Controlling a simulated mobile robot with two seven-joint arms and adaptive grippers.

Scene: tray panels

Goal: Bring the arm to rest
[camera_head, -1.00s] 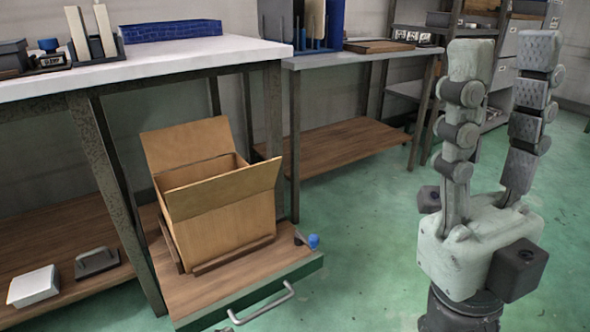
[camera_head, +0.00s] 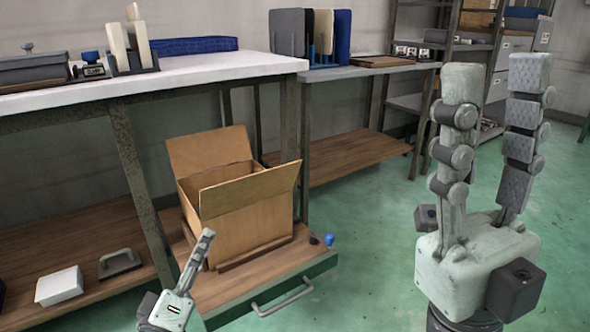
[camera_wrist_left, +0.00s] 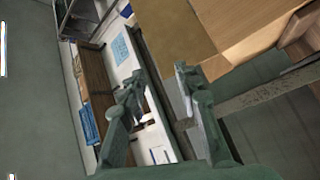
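My left gripper (camera_wrist_left: 157,86) is open, with a clear gap between its two fingers in the left wrist view and nothing held. In the head view, part of it shows at the bottom left in front of the cardboard box, with one finger pointing up; the other finger cannot be made out. My right gripper (camera_head: 496,78) stands at the right over the green floor, fingers pointing up, spread apart and empty.
An open cardboard box (camera_head: 245,213) stands on a pulled-out wooden shelf (camera_head: 222,290) with a metal handle (camera_head: 282,300). White (camera_head: 60,286) and dark grey (camera_head: 120,263) items lie left. Worktables (camera_head: 190,72) hold upright panels (camera_head: 287,32). The floor before the right gripper is clear.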

